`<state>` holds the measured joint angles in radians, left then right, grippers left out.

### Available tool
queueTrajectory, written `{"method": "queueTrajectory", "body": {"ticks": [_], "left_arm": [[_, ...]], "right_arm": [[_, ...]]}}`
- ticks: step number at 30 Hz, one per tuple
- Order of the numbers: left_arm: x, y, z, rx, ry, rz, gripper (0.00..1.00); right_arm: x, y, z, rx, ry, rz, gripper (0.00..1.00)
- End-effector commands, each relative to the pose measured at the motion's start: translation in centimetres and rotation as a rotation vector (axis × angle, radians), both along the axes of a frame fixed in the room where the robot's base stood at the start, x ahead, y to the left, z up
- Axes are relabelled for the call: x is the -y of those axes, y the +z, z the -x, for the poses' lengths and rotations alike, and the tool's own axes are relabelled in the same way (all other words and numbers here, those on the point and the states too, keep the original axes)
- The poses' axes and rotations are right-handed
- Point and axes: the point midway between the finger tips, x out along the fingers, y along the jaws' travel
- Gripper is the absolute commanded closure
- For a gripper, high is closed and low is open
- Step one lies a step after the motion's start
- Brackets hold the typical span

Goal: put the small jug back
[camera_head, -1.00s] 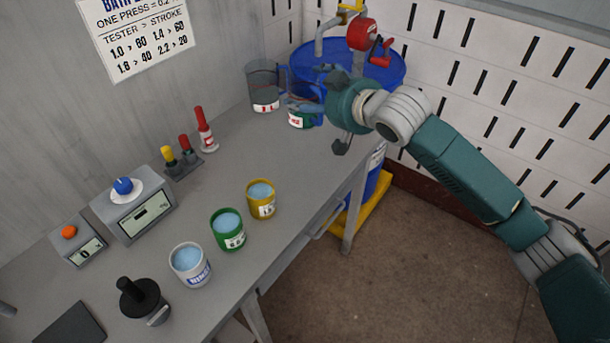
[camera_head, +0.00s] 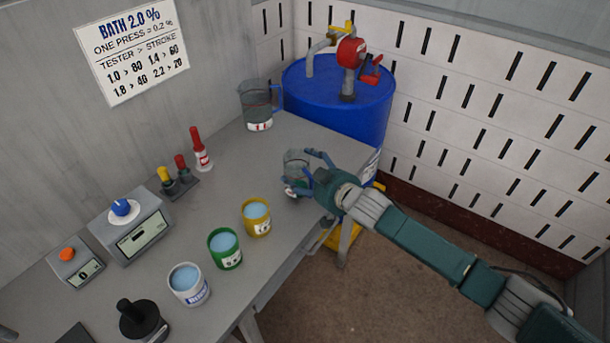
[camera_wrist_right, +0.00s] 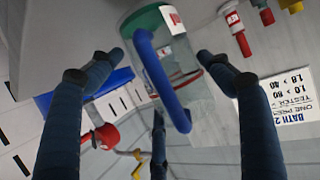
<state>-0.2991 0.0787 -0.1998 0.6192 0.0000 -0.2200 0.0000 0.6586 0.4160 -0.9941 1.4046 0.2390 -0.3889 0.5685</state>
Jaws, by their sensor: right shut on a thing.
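The small jug (camera_head: 295,160) is clear, with a blue handle. It is at the right edge of the bench, in the fingers of my right gripper (camera_head: 302,174). In the right wrist view the small jug (camera_wrist_right: 185,65) fills the space between the fingers, with its blue handle, green base band and red-and-white label showing. I cannot tell whether its base touches the bench. The large clear jug (camera_head: 257,105) stands at the bench's back end, with a red line and a label. My left gripper is not in view.
A blue drum (camera_head: 335,105) with a red hand pump (camera_head: 352,52) stands beyond the bench (camera_head: 225,185). Yellow (camera_head: 257,228), green (camera_head: 231,260) and white (camera_head: 197,294) cups of liquid line the front edge. Bench space between the large jug and the cups is clear.

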Motion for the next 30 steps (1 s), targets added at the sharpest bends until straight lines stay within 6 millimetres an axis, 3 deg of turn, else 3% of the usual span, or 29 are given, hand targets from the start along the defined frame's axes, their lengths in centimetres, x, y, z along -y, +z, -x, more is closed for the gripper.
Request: {"method": "queueTrajectory", "body": {"ticks": [4, 16, 17, 19, 30], "left_arm": [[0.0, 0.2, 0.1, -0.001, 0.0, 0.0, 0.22], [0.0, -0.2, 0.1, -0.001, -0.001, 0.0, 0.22], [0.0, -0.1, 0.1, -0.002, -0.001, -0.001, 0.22], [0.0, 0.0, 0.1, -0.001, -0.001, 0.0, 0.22], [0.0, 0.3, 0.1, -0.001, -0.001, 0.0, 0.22]], "right_arm": [[0.0, -1.5, 0.0, 0.0, 0.0, 0.0, 0.59], [0.0, -2.0, 0.0, 0.002, 0.0, -0.001, 0.59], [0.0, -1.9, 0.0, 0.001, 0.0, -0.001, 0.16], [0.0, -1.9, 0.0, 0.001, 0.0, -0.001, 0.03], [0.0, -1.4, 0.0, 0.001, 0.0, 0.0, 0.03]]}}
